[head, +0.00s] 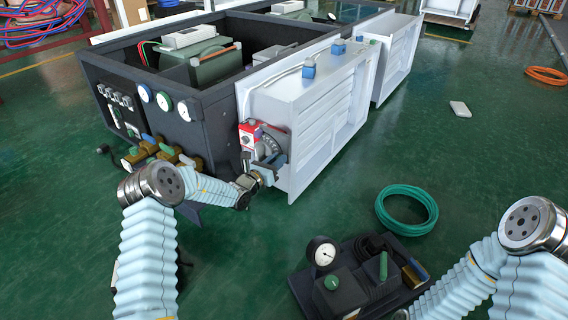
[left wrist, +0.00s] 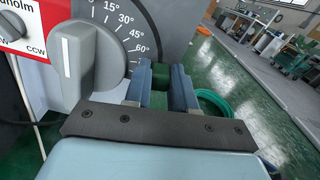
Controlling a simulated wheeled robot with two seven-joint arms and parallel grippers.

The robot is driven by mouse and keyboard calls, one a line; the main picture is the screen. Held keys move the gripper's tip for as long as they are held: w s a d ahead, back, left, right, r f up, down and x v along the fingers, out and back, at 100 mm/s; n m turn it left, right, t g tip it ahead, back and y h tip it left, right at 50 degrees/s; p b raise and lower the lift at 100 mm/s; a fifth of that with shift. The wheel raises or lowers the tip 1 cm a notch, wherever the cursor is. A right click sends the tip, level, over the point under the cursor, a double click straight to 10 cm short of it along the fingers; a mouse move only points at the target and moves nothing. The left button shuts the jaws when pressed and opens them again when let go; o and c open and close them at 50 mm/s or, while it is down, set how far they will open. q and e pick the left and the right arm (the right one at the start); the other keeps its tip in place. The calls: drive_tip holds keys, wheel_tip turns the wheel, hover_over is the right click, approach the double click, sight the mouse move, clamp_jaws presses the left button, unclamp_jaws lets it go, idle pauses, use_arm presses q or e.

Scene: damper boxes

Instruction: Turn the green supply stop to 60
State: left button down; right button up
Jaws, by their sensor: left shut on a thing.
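My left gripper (head: 270,160) is at the grey dial (head: 271,141) on the end of the white box. In the left wrist view its two blue-grey fingers (left wrist: 160,88) are shut on a dark green piece, the green supply stop (left wrist: 159,76), at the dial's right edge. The stop is close to the 60° mark. The dial plate (left wrist: 112,18) shows marks from about 0 through 15, 30, 45 and 60. A grey knob (left wrist: 82,62) with a white line stands left of the stop. In the head view the gripper hides the stop. My right gripper is out of view.
A red and white actuator (head: 250,135) is beside the dial. Brass valves (head: 160,150) are on the dark box to the left. A gauge board (head: 345,283) and a coiled green hose (head: 407,210) lie on the floor in front. The floor at right is mostly clear.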

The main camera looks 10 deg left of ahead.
use_arm(q)
drive_tip(key=r+n, duration=0.1)
drive_tip(key=r+n+p, duration=0.1)
drive_tip(key=shift+w+a+n+p, duration=0.1)
drive_tip(key=shift+a+n+p, duration=0.2)
drive_tip(key=shift+a, duration=0.05)
drive_tip(key=shift+w+a+r+n+p, duration=0.1)
drive_tip(key=shift+a+r+n+p, duration=0.15)
drive_tip(key=shift+n, duration=0.35)
drive_tip(key=c, duration=0.9)
unclamp_jaws()
drive_tip(key=p+v, duration=0.2)
drive_tip(key=v, duration=1.1)
drive_tip(key=shift+s+a, duration=0.15)
drive_tip(key=shift+s, duration=0.25)
